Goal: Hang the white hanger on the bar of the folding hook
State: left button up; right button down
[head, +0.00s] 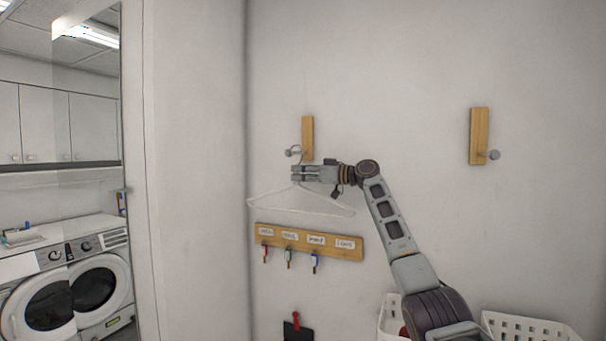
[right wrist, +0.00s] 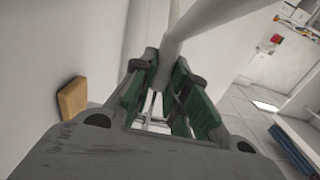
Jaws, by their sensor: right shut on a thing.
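The white hanger (head: 322,208) hangs level against the wall in the head view, held near its neck by my right gripper (head: 297,174), which is shut on it. In the right wrist view the pale hanger (right wrist: 205,25) passes between the green finger pads of the right gripper (right wrist: 170,100). The hanger's wire hook shows just above the fingers, at the grey bar of the left folding hook (head: 307,137), a wooden plate on the wall. The hook overlaps the bar in the picture; I cannot tell whether it bears on it. My left gripper is out of view.
A second wooden wall hook (head: 479,137) is at the right. A wooden key rack (head: 308,242) with several labels and keys is below the hanger. White baskets (head: 530,328) stand low at the right. A doorway at the left shows washing machines (head: 95,288).

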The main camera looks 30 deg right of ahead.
jog(key=shift+d+f, duration=0.1)
jog(key=shift+f, duration=0.6)
jog(key=c, duration=1.3)
grip_release()
jog(key=shift+v, duration=6)
